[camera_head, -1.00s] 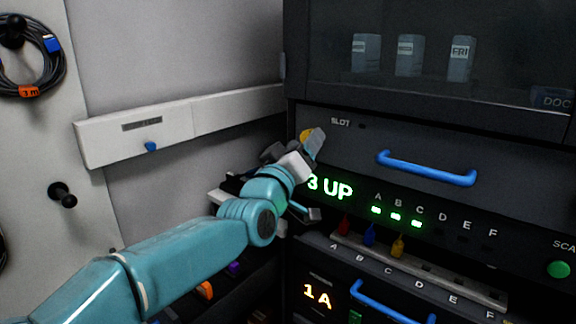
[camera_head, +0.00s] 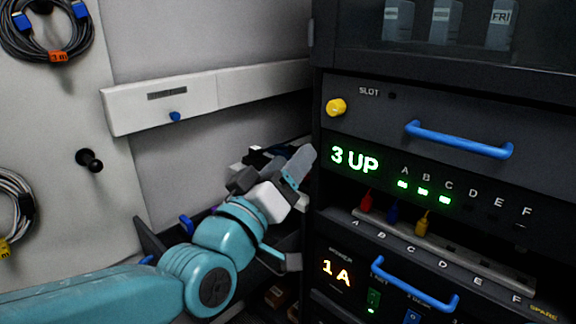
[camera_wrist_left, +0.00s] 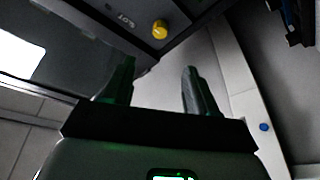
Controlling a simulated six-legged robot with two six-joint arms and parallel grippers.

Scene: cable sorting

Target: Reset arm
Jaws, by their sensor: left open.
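My left arm comes in from the lower left in the head view. Its gripper (camera_head: 292,205) is open and empty, in front of the left edge of the dark rack (camera_head: 338,165). In the left wrist view the two fingers (camera_wrist_left: 158,88) stand apart with nothing between them. A yellow knob (camera_head: 336,107) on the rack is above and right of the gripper; it also shows in the left wrist view (camera_wrist_left: 160,29). My right gripper is not in view.
The rack has a blue handle (camera_head: 458,140), a green "3 UP" display (camera_head: 355,160) and red, blue and yellow plugs (camera_head: 423,223) in a slotted strip. A white rail (camera_head: 240,88) runs along the wall. A coiled cable (camera_head: 45,30) and a black peg (camera_head: 89,160) are at left.

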